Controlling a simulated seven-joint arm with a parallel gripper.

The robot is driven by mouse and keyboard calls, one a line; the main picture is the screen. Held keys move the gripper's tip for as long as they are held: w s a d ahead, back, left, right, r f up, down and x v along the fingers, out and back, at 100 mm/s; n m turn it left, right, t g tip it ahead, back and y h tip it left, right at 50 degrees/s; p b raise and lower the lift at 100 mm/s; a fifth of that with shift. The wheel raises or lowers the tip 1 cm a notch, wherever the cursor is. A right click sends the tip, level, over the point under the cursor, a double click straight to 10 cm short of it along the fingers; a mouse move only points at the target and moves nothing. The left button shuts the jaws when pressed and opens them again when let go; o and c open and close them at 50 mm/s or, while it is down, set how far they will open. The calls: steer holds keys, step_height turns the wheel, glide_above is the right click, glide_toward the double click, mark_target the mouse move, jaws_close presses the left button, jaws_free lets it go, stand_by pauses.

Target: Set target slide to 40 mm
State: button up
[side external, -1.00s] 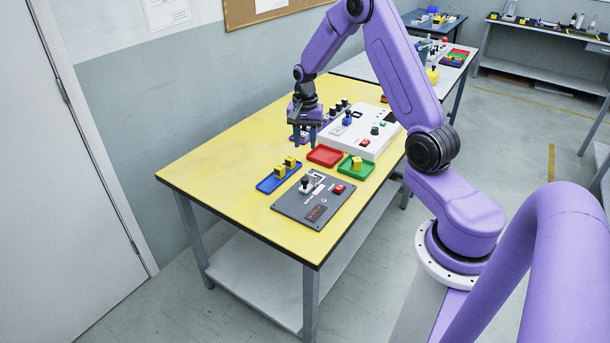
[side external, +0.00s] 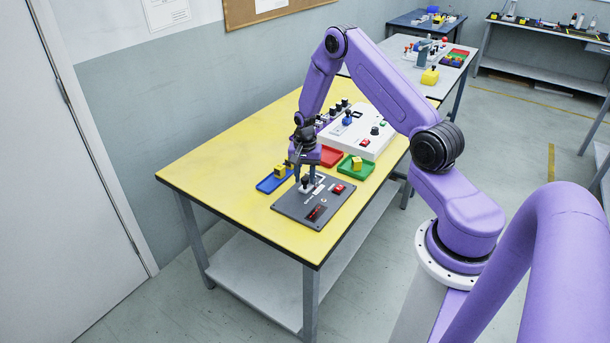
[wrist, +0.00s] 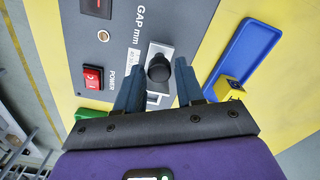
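A dark grey panel (side external: 296,205) lies near the front of the yellow table. The wrist view shows its "GAP mm" and "POWER" lettering. A black round-topped knob (wrist: 159,68) stands on a pale plate on this panel; it also shows in the side view (side external: 305,182). My gripper (wrist: 160,66) is over the panel, its fingers apart on either side of the knob. A gap shows at each side, so it holds nothing. The panel has a red power switch (wrist: 97,72) and a dark display (side external: 317,213), whose reading is too small to tell.
A white console (side external: 366,147) with knobs stands farther back. The table's left front is clear.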

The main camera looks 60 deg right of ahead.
jaws_close()
steer(key=shift+a, duration=1.25)
jaws_free()
steer(key=shift+a, duration=0.1)
steer(key=shift+r, duration=0.1)
